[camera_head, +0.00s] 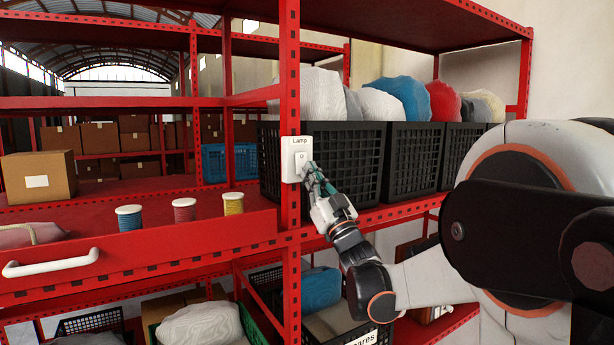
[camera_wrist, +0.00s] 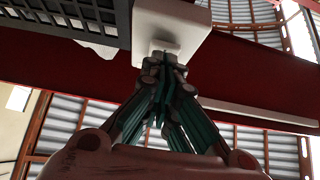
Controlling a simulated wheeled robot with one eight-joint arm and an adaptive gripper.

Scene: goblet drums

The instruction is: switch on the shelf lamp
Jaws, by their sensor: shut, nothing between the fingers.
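The lamp switch (camera_head: 297,158) is a white box labelled "Lamp" with a rocker, fixed to the front of a red shelf post. My gripper (camera_head: 310,170) is shut and empty, its fingertips at the right edge of the rocker. In the wrist view the fingertips (camera_wrist: 165,62) meet the small pale rocker (camera_wrist: 163,47) that juts from the white switch box (camera_wrist: 180,22). They look to be touching it or very close. The fingertips cover part of the rocker, and I cannot tell which way it is tipped. No lamp is clearly seen.
Black crates (camera_head: 345,160) with bundles stand on the shelf right of the post. Three thread spools (camera_head: 184,210), a cardboard box (camera_head: 38,176) and a drawer with a white handle (camera_head: 50,263) are to the left. Open air lies in front of the post.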

